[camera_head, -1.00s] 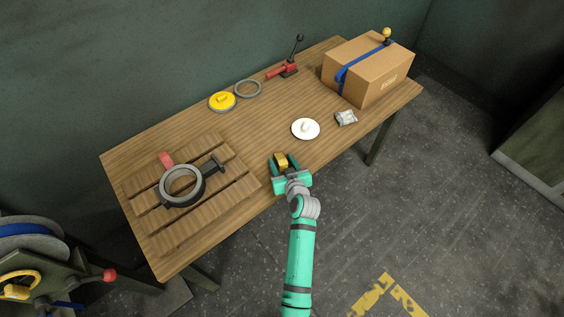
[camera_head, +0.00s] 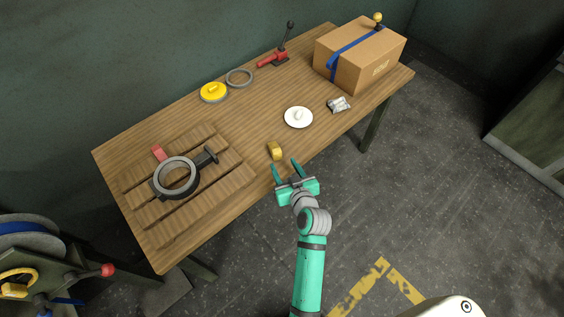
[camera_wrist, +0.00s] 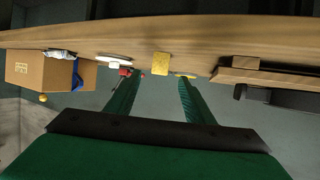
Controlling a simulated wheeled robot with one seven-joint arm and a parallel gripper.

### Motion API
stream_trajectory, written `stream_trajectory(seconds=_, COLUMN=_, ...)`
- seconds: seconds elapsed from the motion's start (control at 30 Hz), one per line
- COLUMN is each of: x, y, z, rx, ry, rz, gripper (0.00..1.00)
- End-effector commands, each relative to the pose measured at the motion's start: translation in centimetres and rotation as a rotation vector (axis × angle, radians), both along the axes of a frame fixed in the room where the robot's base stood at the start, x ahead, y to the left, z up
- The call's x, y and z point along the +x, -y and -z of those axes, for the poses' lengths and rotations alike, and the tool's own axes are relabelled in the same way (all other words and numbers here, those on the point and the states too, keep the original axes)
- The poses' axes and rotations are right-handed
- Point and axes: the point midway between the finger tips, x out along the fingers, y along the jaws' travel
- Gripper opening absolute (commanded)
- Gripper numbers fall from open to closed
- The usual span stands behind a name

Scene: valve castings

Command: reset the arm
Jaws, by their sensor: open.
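My gripper (camera_head: 285,173) is open and empty at the front edge of the table, its two green fingers spread apart. A small yellow block (camera_head: 275,151) stands on the table just beyond the fingertips, apart from them. In the wrist view, the fingers (camera_wrist: 155,97) reach toward the table, and the yellow block (camera_wrist: 161,64) shows past them, between their tips.
The wooden table (camera_head: 225,130) holds a slatted board (camera_head: 215,190) with a ring-shaped casting (camera_head: 157,190), a yellow disc (camera_head: 213,97), a grey ring (camera_head: 239,86), a red clamp (camera_head: 272,61), a white disc (camera_head: 290,122), a silver packet (camera_head: 339,104) and a cardboard box (camera_head: 345,74).

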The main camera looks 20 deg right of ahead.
Motion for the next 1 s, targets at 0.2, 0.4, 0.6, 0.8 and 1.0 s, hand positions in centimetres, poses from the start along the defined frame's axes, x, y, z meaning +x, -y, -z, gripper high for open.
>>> stream_trajectory(seconds=0.2, x=-0.2, y=0.0, z=-0.1, rx=0.0, ry=0.0, rz=0.0, gripper=0.48)
stream_trajectory(seconds=0.4, x=-0.2, y=0.0, z=-0.1, rx=0.0, ry=0.0, rz=0.0, gripper=0.48)
stream_trajectory(seconds=0.6, x=-0.2, y=0.1, z=-0.1, rx=0.0, ry=0.001, rz=0.002, gripper=0.48)
stream_trajectory(seconds=0.8, x=-0.2, y=0.0, z=0.0, rx=-0.001, ry=0.0, rz=0.002, gripper=0.48)
stream_trajectory(seconds=1.0, x=-2.7, y=-1.5, z=1.5, rx=-0.009, ry=-0.014, rz=0.021, gripper=0.48)
